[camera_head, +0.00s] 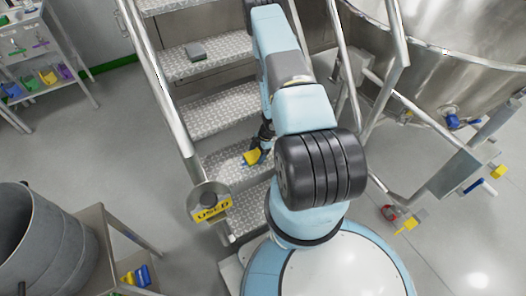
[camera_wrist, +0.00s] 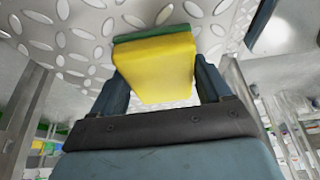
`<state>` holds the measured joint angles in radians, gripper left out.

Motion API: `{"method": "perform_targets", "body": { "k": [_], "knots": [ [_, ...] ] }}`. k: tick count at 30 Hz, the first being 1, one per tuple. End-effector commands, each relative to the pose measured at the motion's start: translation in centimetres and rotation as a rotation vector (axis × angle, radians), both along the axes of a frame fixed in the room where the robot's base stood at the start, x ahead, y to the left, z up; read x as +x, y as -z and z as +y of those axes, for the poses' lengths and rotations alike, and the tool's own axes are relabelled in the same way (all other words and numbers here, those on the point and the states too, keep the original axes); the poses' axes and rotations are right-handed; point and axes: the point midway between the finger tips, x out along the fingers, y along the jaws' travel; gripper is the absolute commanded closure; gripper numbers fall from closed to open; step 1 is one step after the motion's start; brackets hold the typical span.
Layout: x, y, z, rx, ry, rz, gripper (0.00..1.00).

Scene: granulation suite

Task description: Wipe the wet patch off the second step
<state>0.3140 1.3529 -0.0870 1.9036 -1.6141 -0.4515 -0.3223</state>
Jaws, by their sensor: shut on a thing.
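My gripper (camera_head: 263,150) is low over the second step (camera_head: 222,161) from the bottom of the metal stairs. It is shut on a yellow sponge (camera_head: 252,157). In the wrist view the sponge (camera_wrist: 155,68) sits between the two fingers of my gripper (camera_wrist: 160,80), with a green layer (camera_wrist: 165,36) on its far face, towards the patterned tread (camera_wrist: 80,38). The sponge is at or very close to the tread; I cannot tell whether it touches. I cannot make out a wet patch; my arm and the sponge hide part of the step.
Handrails (camera_head: 166,85) flank the stairs. A grey-green block (camera_head: 196,51) lies on a higher step. A round container labelled USED (camera_head: 211,211) hangs by the left rail. A steel vessel (camera_head: 470,75) stands right, a grey drum (camera_head: 45,245) lower left. The floor at left (camera_head: 120,140) is clear.

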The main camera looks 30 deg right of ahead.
Motion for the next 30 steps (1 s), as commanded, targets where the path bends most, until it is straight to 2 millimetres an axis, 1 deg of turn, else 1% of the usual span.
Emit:
{"method": "perform_targets", "body": {
  "k": [1, 3, 14, 24, 30],
  "knots": [
    [-0.5, 0.3, 1.7, 0.02, -0.006, 0.009, 0.47],
    [-0.5, 0.3, 2.2, 0.02, -0.006, 0.009, 0.47],
    [-0.5, 0.2, 3.4, 0.018, -0.006, 0.009, 0.47],
    [-0.4, 0.0, 5.5, 0.015, -0.005, 0.007, 0.47],
    [-0.3, 0.0, 5.7, 0.012, -0.004, 0.005, 0.47]
  ]
}}
